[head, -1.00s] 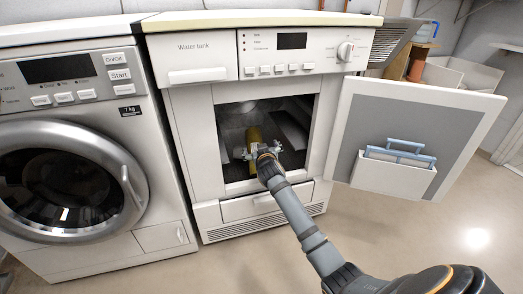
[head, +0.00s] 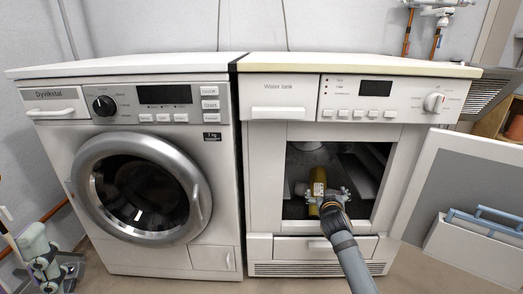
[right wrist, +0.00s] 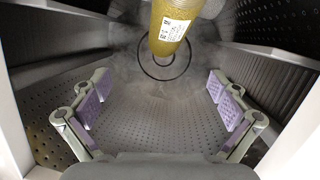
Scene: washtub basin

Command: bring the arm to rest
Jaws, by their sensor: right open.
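My right gripper (head: 325,192) is inside the open front of the right-hand machine (head: 262,185). Its two fingers stand wide apart with purple pads, and nothing is between the pads in the right wrist view (right wrist: 158,98). A yellow cylinder (head: 318,176) with a white label lies just beyond the gripper in the dark chamber. In the right wrist view the yellow cylinder (right wrist: 170,28) shows at the top, beyond the fingers and cut off by the frame. I cannot tell whether the gripper touches it.
The machine's door (head: 470,190) hangs open on the right, with a white holder (head: 470,245) and blue handles on it. A closed washing machine (head: 215,180) stands left. The opening's side edges and perforated chamber walls (right wrist: 50,80) surround my right gripper.

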